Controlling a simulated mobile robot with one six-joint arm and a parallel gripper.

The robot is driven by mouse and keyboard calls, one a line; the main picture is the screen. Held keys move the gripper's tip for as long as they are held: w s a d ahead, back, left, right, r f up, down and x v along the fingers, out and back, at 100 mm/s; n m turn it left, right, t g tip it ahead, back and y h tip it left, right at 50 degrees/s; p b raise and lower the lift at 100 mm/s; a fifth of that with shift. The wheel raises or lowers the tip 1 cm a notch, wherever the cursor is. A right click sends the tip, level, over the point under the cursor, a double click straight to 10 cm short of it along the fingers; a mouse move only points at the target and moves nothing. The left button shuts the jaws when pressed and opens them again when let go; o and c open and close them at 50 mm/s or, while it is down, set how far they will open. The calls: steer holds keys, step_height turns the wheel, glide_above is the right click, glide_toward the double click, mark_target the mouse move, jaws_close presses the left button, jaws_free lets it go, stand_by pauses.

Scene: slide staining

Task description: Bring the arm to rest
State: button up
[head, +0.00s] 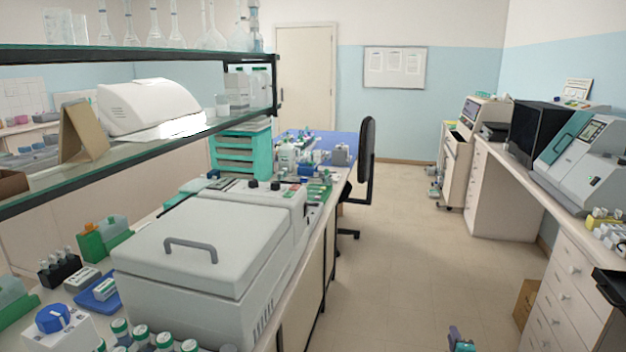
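I do not see my gripper clearly anywhere in the head view. A small dark blue-grey part (461,341) shows at the bottom edge, over the floor. It is cut off by the frame, and I cannot tell whether it belongs to my arm. No fingertips can be made out, and nothing held is visible.
A left bench carries a large white lidded machine (190,245), bottles and racks under a glass shelf (150,170). A black office chair (366,165) stands beyond it. The right bench (540,180) holds instruments. The aisle floor (400,250) between is clear; a cardboard box (524,303) stands at right.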

steer(key=s+a+f+m+g+y, duration=0.15)
steer(key=s+a+f+g, duration=0.35)
steer(key=a+f, duration=0.7)
steer(key=s+a+f+m+g+y, duration=0.1)
steer(key=s+a+f+m+g, duration=0.2)
steer(key=s+a+f, duration=0.65)
steer(key=s+a+f+m+g, duration=0.3)
steer(key=s+g, duration=0.1)
steer(key=s, duration=0.4)
steer(key=s+a+f+m+g+y, duration=0.1)
steer(key=s+a+f+m+g, duration=0.1)
steer(key=s, duration=0.7)
steer(key=s+a+f+m+g+y, duration=0.1)
steer(key=s+a+f+m+g, duration=0.2)
steer(key=s, duration=0.6)
steer(key=m+g, duration=0.2)
steer(key=g, duration=0.1)
steer(key=shift+a+f, duration=0.35)
steer(key=shift+a, duration=0.05)
steer(key=shift+s+d, duration=0.1)
steer(key=shift+d, duration=0.05)
